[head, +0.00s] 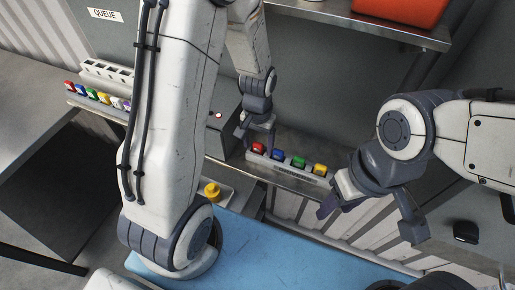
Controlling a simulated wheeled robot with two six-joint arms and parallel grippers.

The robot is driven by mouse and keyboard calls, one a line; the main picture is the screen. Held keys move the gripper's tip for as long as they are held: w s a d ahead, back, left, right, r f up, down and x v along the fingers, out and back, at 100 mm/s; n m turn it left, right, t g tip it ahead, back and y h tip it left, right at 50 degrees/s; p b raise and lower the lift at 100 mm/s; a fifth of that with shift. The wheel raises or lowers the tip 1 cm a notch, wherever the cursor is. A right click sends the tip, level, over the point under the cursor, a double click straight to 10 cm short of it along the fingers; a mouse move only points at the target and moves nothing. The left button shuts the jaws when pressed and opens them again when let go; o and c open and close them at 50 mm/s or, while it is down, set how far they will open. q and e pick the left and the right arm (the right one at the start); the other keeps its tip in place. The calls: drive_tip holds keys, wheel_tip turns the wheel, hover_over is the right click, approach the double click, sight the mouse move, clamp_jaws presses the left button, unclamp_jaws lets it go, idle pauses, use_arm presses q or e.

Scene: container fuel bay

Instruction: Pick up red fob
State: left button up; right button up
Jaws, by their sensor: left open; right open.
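A red fob (258,149) sits at the left end of a grey rack (290,170) on a shelf, with a blue fob (277,155), a green fob (298,162) and a yellow fob (320,169) to its right. My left gripper (256,138) points down, open, just above the red fob; whether it touches the fob cannot be told. Another red piece (70,86) is at the left end of a second row of coloured pieces at the far left. My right gripper (369,220) is open and empty, right of the rack and nearer to me.
A blue surface (265,258) lies in front, with a yellow knob-like object (212,191) near its back edge. A sign reading QUEUE (105,15) is on the wall. A shelf with a red-orange bin (405,8) overhangs at the top right. My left arm hides part of the middle.

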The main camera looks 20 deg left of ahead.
sight(258, 143)
use_arm(q)
clamp_jaws()
drive_tip(key=shift+r, duration=0.1)
drive_tip(key=shift+r, duration=0.45)
drive_tip(key=shift+w+r+b, duration=0.1)
drive_tip(key=shift+r+b, duration=0.55)
drive_tip(key=shift+r, duration=0.3)
drive_tip(key=shift+s+d+r+b, duration=0.1)
drive_tip(key=shift+s+d+b, duration=0.3)
drive_tip(key=shift+s, duration=0.2)
drive_tip(key=s+d+b, duration=0.5)
drive_tip(key=s+d, duration=0.5)
drive_tip(key=s, duration=0.3)
wheel_tip(258, 143, up, 7)
drive_tip(key=p, duration=0.6)
drive_tip(key=shift+s, duration=0.15)
